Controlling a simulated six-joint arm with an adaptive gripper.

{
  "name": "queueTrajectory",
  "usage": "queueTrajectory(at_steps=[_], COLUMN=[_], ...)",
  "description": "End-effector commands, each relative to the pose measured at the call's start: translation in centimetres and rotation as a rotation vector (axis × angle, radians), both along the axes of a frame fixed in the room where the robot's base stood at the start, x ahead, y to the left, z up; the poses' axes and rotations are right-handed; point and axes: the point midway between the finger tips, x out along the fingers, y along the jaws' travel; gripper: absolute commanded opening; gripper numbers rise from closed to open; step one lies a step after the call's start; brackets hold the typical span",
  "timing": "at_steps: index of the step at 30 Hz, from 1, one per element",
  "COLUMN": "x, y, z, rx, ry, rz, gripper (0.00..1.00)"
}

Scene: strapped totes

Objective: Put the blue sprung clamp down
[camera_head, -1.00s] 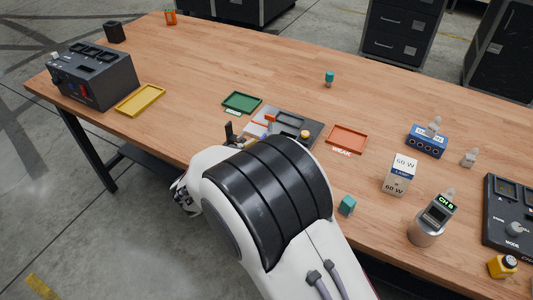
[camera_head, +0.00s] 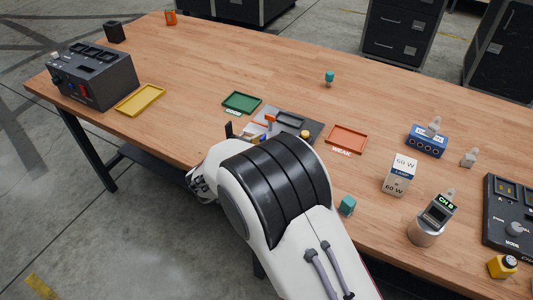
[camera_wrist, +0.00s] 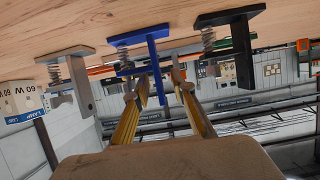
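The blue sprung clamp (camera_wrist: 137,36) shows in the wrist view, where the picture is inverted. Its flat blue plate lies against the wooden table top, and its blue stem points away from the table, between my fingers. My gripper (camera_wrist: 164,78) has yellow fingers that stand apart on either side of the stem. A gap shows between the stem and the right finger; contact on the left side is hard to judge. A grey clamp (camera_wrist: 78,80) stands to its left and a black clamp (camera_wrist: 229,40) to its right.
A grey fixture (camera_head: 297,122) with an orange handle sits beyond my arm. A green tray (camera_head: 241,102) and a red tray (camera_head: 346,138) flank it. A lamp box (camera_head: 399,174) and a teal block (camera_head: 347,205) stand right. The table's far middle is mostly clear.

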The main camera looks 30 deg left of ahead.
Motion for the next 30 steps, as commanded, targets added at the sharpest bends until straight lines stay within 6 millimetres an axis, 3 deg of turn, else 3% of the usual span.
queueTrajectory(at_steps=[8, 12, 30], x=[0.0, 0.0, 0.0], y=[0.0, 0.0, 0.0], z=[0.0, 0.0, 1.1], rx=[0.0, 0.0, 0.001], ry=[0.0, 0.0, -0.003], rz=[0.0, 0.0, 0.001], gripper=[0.25, 0.0, 0.0])
